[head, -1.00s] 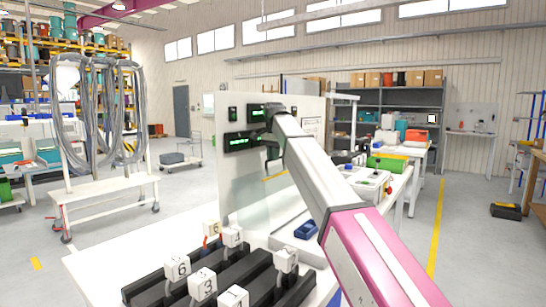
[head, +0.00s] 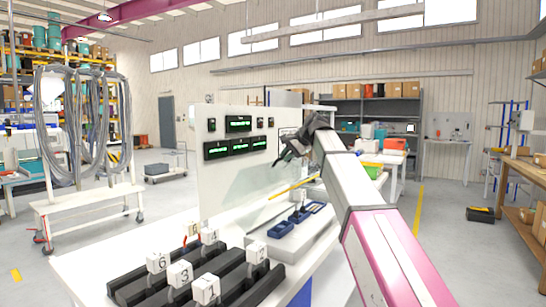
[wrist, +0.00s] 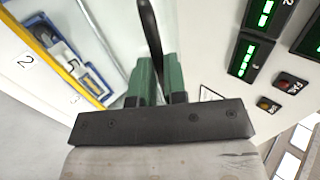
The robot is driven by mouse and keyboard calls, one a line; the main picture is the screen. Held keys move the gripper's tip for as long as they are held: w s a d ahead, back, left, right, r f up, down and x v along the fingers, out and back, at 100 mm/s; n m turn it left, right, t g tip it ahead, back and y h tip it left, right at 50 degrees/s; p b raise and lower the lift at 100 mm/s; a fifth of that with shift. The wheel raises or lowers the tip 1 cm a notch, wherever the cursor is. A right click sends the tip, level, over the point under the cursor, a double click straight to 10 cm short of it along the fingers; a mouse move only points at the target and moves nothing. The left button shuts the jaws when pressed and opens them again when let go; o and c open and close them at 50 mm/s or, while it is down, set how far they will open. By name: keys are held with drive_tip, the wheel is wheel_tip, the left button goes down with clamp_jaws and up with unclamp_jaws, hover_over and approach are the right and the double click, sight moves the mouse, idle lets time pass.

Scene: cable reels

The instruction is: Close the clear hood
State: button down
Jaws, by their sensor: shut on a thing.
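The clear hood (head: 250,182) is a see-through pane with a yellow front bar (head: 293,187), in front of the white panel in the head view. It stands tilted above a white base, its yellow bar raised over blue parts. The yellow bar also shows at the left of the wrist view (wrist: 62,58). My gripper (head: 283,160) is at the hood, above the yellow bar and in front of the panel.
The white panel (head: 212,185) carries green displays (head: 237,124) and buttons. Blue fixtures (head: 290,222) sit on the white base below the hood. Black rails with numbered white blocks (head: 180,274) lie on the table in front.

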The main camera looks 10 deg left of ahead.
drive_tip(key=s+d+f+t+y, duration=0.1)
drive_tip(key=s+d+f+y, duration=0.1)
drive_tip(key=d, duration=0.5)
drive_tip(key=s+d+f+y, duration=0.3)
drive_tip(key=s+d+f, duration=0.1)
drive_tip(key=d+f, duration=0.3)
drive_tip(key=shift+s+d+f+t, duration=0.15)
drive_tip(key=shift+d+t, duration=0.25)
drive_tip(key=shift+d, duration=0.2)
drive_tip(key=c, duration=1.2)
unclamp_jaws()
drive_tip(key=shift+a, duration=0.1)
drive_tip(key=shift+o, duration=0.2)
drive_tip(key=v, duration=1.1)
drive_tip(key=shift+f, duration=0.1)
